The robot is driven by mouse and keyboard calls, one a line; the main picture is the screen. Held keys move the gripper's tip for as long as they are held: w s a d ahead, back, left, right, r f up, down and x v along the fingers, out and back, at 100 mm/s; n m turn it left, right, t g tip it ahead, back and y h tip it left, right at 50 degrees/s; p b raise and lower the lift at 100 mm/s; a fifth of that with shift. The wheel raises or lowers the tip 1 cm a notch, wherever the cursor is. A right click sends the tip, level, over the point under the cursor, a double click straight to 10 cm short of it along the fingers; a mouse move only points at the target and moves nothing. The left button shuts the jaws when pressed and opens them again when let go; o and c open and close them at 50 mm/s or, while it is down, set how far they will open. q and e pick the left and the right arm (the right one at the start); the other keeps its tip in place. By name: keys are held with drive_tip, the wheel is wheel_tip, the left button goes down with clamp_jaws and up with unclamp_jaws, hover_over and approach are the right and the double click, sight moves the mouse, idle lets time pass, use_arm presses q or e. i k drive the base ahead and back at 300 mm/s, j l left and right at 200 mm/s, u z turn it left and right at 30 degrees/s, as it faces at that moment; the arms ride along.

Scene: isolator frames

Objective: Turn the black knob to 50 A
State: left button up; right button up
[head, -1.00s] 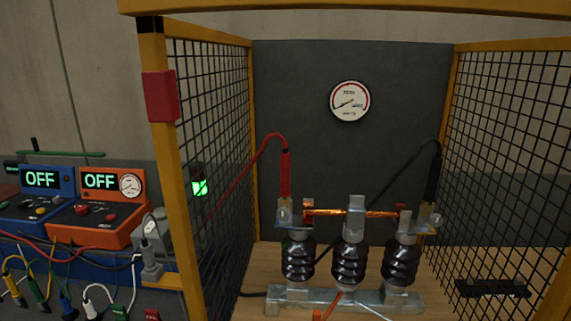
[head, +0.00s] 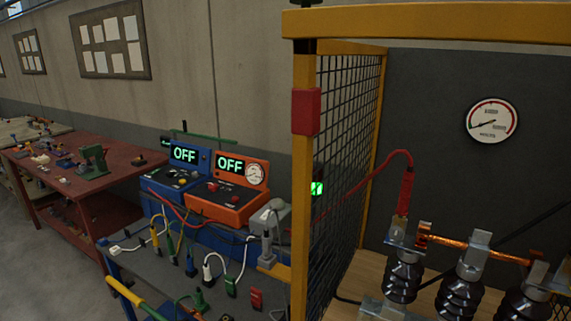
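An orange unit (head: 228,205) stands on a blue cart at centre left, with a display reading OFF (head: 230,165) and a small round dial (head: 256,174). Small knobs or buttons sit on its sloped top; at least one looks red. A blue unit (head: 168,187) stands to its left, also showing OFF (head: 184,155), with small dark and yellowish controls. The black knob is too small to single out, and no scale mark of 50 A is readable. Neither of my grippers is in view.
A yellow-framed mesh cage (head: 302,200) stands at right, holding dark insulators (head: 404,278), a copper bar (head: 475,250) and a round gauge (head: 491,121). A red workbench (head: 80,180) stands at left. Grey floor (head: 35,275) shows at lower left.

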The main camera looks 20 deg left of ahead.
sight(170, 174)
drive_tip(key=u, duration=1.65)
drive_tip(key=i+j, duration=0.2)
drive_tip(key=j, duration=0.15)
drive_tip(key=i+j+z, duration=0.1)
drive_tip(key=i+j, duration=0.35)
drive_tip(key=j, duration=0.2)
drive_tip(key=i+j, duration=0.2)
drive_tip(key=j, duration=0.15)
drive_tip(key=i+j+z, duration=0.1)
drive_tip(key=j, duration=0.3)
drive_tip(key=i+j, duration=0.5)
drive_tip(key=j, duration=0.2)
drive_tip(key=i+j+z, duration=0.1)
drive_tip(key=j, duration=0.25)
drive_tip(key=i, duration=0.05)
